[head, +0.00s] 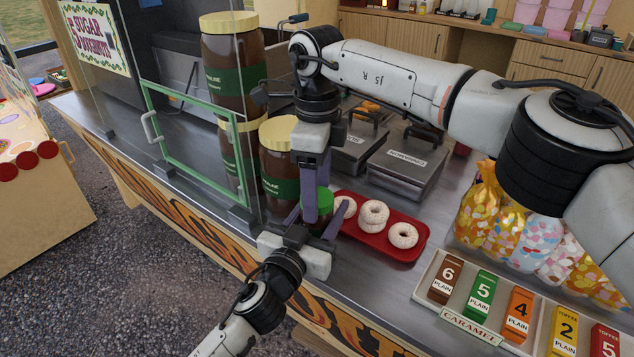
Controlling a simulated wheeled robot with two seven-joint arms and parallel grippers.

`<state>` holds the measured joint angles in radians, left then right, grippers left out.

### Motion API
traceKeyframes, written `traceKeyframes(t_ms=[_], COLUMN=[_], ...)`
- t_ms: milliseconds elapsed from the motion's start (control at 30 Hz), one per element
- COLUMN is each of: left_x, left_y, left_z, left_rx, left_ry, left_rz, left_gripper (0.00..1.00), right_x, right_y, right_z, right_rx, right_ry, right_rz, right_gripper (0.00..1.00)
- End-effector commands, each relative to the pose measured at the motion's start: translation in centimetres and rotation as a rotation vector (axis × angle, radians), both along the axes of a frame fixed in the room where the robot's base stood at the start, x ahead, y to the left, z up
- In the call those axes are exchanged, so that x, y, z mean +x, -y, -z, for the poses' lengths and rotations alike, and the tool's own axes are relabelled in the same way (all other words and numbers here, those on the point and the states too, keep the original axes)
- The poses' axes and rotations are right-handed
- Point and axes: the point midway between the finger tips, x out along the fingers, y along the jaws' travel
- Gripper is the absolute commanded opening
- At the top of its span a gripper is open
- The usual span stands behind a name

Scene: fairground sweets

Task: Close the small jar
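The small jar (317,226) stands on the steel counter to the left of the red tray, its body mostly hidden by my grippers. Its green lid (322,203) is at the jar's top; I cannot tell whether it is seated or turned tight. My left gripper (314,214) comes from the front, its purple fingers on either side of the jar, seemingly shut on it. My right gripper (315,195) points down from above, one purple finger in front of the lid and the other behind it, seemingly shut on the lid.
Close right is the red tray (412,254) with several white doughnuts (403,235). Tall brown jars (278,165) with cream lids stand close behind left, near a green-framed glass screen (190,172). Steel bins (408,165), sweet bags (500,225) and a numbered box rack (425,292) lie right.

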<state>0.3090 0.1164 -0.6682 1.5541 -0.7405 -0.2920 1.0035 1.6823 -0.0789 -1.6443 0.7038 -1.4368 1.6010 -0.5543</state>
Motion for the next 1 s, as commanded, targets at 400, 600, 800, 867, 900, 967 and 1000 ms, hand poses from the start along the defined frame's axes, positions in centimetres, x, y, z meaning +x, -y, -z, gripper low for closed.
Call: traceKeyframes(t_ms=[400, 600, 800, 867, 900, 967, 1000], left_x=[0.01, 0.01, 0.01, 0.01, 0.01, 0.01, 0.01], left_y=[-0.02, -0.02, -0.02, -0.02, -0.02, -0.02, -0.02], left_z=[0.04, 0.04, 0.04, 0.04, 0.04, 0.04, 0.04], left_rx=[0.0, 0.0, 0.0, 0.0, 0.0, 0.0, 0.0], left_ry=[-0.001, -0.001, -0.001, -0.001, -0.001, -0.001, -0.001], left_rz=[0.0, 0.0, -0.001, 0.0, 0.0, 0.0, 0.0], left_gripper=[0.0, 0.0, 0.0, 0.0, 0.0, 0.0, 0.0], right_x=[0.0, 0.01, 0.01, 0.01, 0.0, 0.0, 0.0], right_y=[0.02, 0.02, 0.02, 0.02, 0.02, 0.02, 0.02], right_z=[-0.04, -0.06, -0.06, -0.06, -0.06, -0.06, -0.06], right_rx=[0.0, 0.0, 0.0, 0.0, 0.0, 0.0, 0.0], right_ry=[0.0, 0.0, 0.0, 0.0, 0.0, 0.0, 0.0], right_rz=[0.0, 0.008, 0.008, 0.008, 0.008, 0.008, 0.008], right_gripper=[0.2, 0.2, 0.69, 0.69, 0.69, 0.69, 0.69])
